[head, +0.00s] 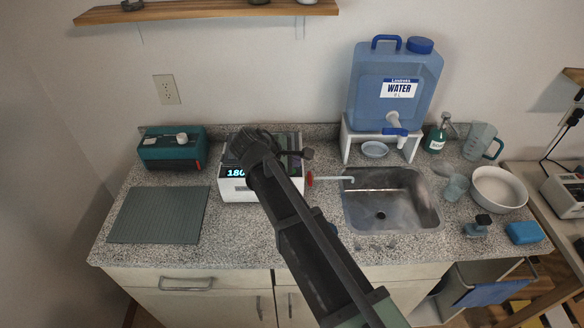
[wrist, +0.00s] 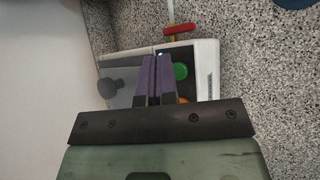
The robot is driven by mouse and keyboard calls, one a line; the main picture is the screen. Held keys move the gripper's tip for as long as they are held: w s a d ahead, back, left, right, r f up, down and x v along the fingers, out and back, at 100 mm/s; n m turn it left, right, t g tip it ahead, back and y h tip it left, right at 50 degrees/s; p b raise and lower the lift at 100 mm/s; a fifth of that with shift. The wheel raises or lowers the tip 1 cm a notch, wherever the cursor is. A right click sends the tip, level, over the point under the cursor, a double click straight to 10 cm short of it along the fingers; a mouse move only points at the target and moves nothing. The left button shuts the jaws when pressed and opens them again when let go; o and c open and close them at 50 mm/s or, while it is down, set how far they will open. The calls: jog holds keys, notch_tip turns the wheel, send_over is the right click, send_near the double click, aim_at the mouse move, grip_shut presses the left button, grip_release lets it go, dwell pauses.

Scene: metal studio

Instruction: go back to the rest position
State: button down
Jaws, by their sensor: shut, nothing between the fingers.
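My arm reaches from the lower right of the head view up over the counter, and its end covers much of a white appliance (head: 232,188) with a lit display. In the wrist view my gripper (wrist: 160,60) has its two purple-grey fingers together, with nothing between them. The fingers are over the appliance (wrist: 208,65), which shows a green button, an orange button and a dark knob. In the head view the fingertips are hidden behind my wrist. Whether the fingers touch the appliance I cannot tell.
A blue water container (head: 370,90) stands on a white stand behind the sink. A teal box (head: 160,152) and a ribbed mat (head: 140,217) are at left. A wooden shelf (head: 190,11) hangs above.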

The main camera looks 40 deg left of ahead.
notch_tip(320, 180, up, 6)
jog(key=p, duration=0.6)
jog(key=shift+f, duration=0.1)
dwell(0.4)
jog(key=shift+s+f+m, duration=0.1)
jog(key=shift+m, duration=0.5)
jog(key=d+f+m+g+y, duration=0.1)
jog(key=d+m, duration=0.6)
jog(key=d, duration=1.1)
jog(key=s+d+f+m+g+y+b, duration=0.1)
jog(key=d+f+m+g, duration=0.3)
jog(key=d, duration=1.4)
jog(key=d+f+m+g+b, duration=0.1)
jog(key=d+f+m+g, duration=0.1)
jog(key=d+m, duration=0.9)
jog(key=d+g, duration=0.1)
jog(key=d, duration=0.6)
jog(key=shift+s+f+g+y, duration=0.15)
jog(key=shift+s+g+y, duration=0.05)
jog(key=shift+g+y, duration=0.2)
